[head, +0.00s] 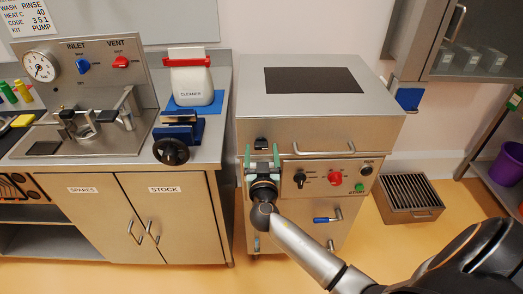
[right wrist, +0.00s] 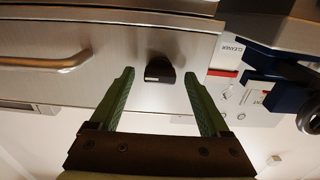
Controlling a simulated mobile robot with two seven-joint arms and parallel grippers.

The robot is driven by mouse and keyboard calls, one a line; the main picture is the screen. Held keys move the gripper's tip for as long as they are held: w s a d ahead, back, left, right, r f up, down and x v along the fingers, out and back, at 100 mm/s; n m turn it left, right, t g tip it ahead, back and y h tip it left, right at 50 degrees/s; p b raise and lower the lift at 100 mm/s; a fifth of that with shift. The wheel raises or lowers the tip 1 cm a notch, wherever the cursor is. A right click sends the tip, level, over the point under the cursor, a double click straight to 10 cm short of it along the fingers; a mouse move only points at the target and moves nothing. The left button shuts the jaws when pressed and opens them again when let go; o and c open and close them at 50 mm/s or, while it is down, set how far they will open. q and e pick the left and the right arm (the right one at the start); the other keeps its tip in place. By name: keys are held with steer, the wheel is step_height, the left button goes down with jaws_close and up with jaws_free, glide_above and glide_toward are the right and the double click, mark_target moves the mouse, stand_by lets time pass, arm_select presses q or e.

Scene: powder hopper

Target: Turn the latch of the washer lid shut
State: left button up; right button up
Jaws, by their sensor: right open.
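The washer (head: 365,118) is a steel cabinet with a closed-looking lid (head: 250,85) that has a dark panel on top. The latch (head: 261,143) is a small black piece at the left end of the lid's front, above my right gripper. In the right wrist view the latch (right wrist: 159,72) shows between the fingers. My right gripper (head: 262,156) is open and empty, its green fingers apart, one to each side of the latch; no contact shows. In the right wrist view the right gripper (right wrist: 158,78) frames it. My left gripper is out of view.
A bar handle (head: 325,151) runs along the lid front, right of the latch. Below are a black knob (head: 300,179) and red knob (head: 335,178). Left, a counter (head: 215,140) holds a cleaner bottle (head: 190,85) and a blue clamp with a black wheel (head: 171,151).

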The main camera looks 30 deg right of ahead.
steer(key=shift+c, duration=0.2)
jaws_close()
stand_by(0.5)
